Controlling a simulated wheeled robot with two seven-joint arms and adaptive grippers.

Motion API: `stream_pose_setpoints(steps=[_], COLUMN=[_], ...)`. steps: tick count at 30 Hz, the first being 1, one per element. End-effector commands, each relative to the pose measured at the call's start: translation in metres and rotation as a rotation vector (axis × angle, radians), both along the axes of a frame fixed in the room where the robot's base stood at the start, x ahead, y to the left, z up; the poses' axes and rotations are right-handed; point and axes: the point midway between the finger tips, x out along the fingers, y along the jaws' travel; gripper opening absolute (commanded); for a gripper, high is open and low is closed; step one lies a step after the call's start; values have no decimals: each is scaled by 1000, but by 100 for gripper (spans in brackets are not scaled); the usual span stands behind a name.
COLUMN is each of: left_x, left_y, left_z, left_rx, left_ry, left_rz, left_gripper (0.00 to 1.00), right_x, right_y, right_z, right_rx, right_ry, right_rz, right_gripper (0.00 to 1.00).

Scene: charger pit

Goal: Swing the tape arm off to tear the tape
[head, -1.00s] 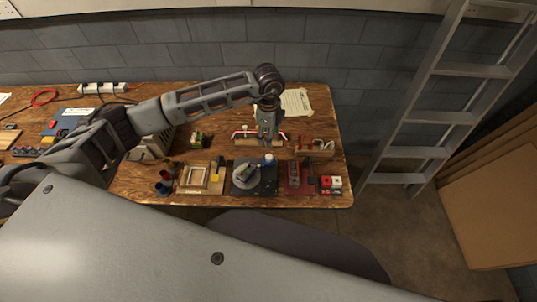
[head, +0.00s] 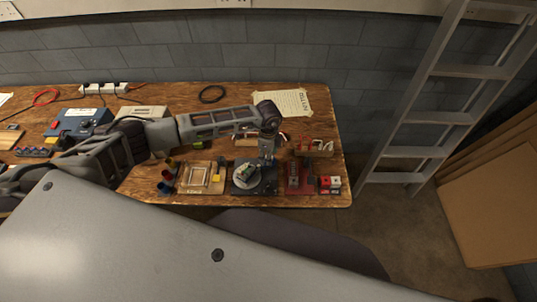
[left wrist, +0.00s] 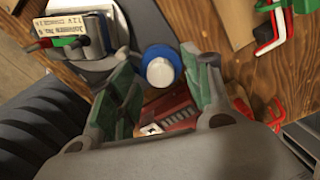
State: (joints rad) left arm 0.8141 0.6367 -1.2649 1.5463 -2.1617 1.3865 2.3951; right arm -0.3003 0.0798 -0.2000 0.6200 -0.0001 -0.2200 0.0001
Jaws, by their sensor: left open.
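A dark plate (head: 240,190) carries a grey round disc (head: 257,187) with a labelled pack on top; the pack (left wrist: 72,28) also shows in the left wrist view. Beside it on the plate is a blue-and-white round piece (left wrist: 160,71), perhaps the tape roll on its arm; I cannot make out the arm itself. My left gripper (head: 268,156) is over the back right of the plate and hides this piece in the head view. In the left wrist view its green-tipped fingers (left wrist: 165,85) are apart, with the round piece showing between them. No grip shows. My right gripper is out of view.
A red device (head: 299,178) stands just right of the plate, with red-and-white blocks (head: 330,184) beyond. A wooden frame (head: 199,177) lies left. A wooden rack (head: 314,149) with red-handled tools is behind right. A paper sheet (head: 283,103) lies at the back.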

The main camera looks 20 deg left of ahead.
Motion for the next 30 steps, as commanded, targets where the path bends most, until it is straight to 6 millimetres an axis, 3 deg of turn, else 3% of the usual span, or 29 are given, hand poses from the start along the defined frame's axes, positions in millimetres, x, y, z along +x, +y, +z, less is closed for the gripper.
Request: stream_pose_setpoints(steps=[14, 25, 30], left_x=[0, 0, 0], left_y=[0, 0, 0], left_z=[-10, -10, -10], left_rx=[0, 0, 0], left_ry=[0, 0, 0], left_rz=[-1, -1, -5], left_gripper=[49, 4, 4], right_x=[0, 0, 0], right_y=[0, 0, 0], right_z=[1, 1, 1], right_rx=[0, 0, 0], right_ry=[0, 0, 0], right_rz=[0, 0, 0], right_gripper=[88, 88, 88])
